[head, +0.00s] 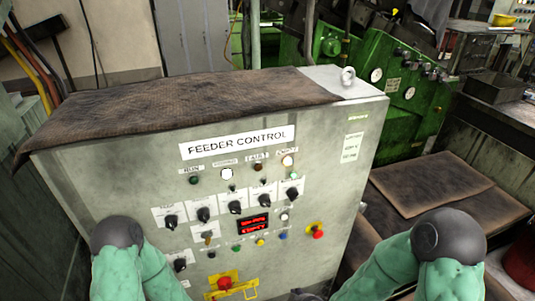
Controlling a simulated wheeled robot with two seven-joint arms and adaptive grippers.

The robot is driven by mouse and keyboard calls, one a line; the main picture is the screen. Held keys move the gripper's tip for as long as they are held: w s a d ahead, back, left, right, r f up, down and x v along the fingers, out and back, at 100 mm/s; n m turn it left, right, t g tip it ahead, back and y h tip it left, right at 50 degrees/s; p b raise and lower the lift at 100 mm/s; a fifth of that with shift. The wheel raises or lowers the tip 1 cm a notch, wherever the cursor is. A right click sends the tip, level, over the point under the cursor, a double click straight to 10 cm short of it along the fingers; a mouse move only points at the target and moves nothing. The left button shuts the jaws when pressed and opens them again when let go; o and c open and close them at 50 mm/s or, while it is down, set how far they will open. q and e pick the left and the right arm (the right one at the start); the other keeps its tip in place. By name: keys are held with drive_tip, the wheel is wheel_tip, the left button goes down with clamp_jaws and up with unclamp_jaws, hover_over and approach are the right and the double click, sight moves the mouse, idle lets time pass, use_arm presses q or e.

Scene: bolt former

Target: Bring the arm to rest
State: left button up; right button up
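My two arms, in green covers with dark rounded joints, come up from the bottom edge of the head view. The left arm's dark joint stands before the lower left of the feeder control cabinet (110,175). The right arm's dark joint stands to the right of the cabinet, before the brown-covered bench. Neither gripper can be made out; both seem to be below the picture. A small dark shape at the bottom edge, under the panel, is too cut off to identify. No held object shows.
The cabinet front carries several knobs, lamps, a red display (253,224), a red button on yellow (317,231) and a yellow switch (226,283). A brown mat (180,105) covers its top. A brown-matted bench (440,185) is at right, green machines (400,80) behind.

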drive_tip(key=s+d+f+m+g, duration=0.1)
drive_tip(key=s+f+m+g, duration=0.5)
drive_tip(key=s+f+m, duration=0.3)
wheel_tip(320, 180, down, 4)
drive_tip(key=s, duration=0.2)
drive_tip(key=shift+s+f+y, duration=0.15)
drive_tip(key=shift+s+y, duration=0.15)
drive_tip(key=shift+w+d, duration=0.1)
idle(1.2)
